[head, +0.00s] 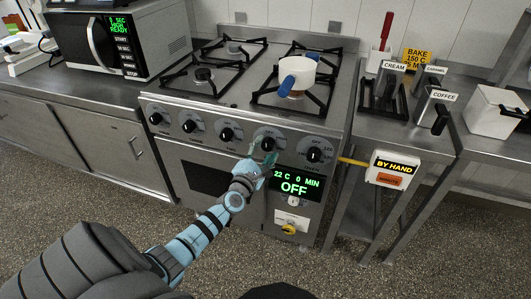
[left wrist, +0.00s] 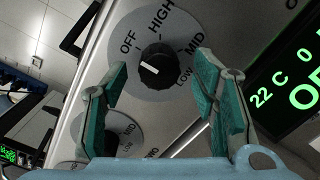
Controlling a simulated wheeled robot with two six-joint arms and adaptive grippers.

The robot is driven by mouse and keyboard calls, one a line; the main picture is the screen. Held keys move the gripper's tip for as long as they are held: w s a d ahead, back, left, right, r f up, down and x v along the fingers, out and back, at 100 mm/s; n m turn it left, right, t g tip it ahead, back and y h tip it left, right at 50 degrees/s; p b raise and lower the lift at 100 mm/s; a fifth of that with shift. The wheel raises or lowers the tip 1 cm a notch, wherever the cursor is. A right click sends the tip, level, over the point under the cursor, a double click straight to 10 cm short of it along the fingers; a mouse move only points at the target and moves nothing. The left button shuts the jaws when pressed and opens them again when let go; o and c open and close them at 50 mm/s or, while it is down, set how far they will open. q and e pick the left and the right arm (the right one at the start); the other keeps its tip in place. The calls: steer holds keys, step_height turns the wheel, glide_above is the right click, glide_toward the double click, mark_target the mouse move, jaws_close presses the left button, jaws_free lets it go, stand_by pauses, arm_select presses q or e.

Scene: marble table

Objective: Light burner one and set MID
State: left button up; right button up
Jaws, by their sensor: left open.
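The stove (head: 215,80) has a row of black knobs on grey dials along its front. My left gripper (head: 263,160) is just in front of the fourth knob from the left (head: 268,143), its teal fingers open. In the left wrist view this knob (left wrist: 155,65) lies ahead of the fingertips, roughly between the open left fingers (left wrist: 160,95), with no contact visible. Its dial reads OFF, HIGH, MID and LOW. A white mark shows on the knob, on the side toward OFF; its exact setting is hard to tell. No flame shows on the burners. My right gripper is not in view.
A white pot (head: 298,72) with a blue handle stands on the front right grate. The oven display (head: 295,183) reads OFF, right of the gripper. A microwave (head: 120,40) stands at left. Labelled holders and a BY HAND box (head: 391,171) are at right.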

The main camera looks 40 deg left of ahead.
arm_select(q)
steer(key=shift+w+a, duration=0.15)
steer(key=shift+w, duration=0.35)
steer(key=c, duration=1.2)
steer(key=shift+o, duration=0.2)
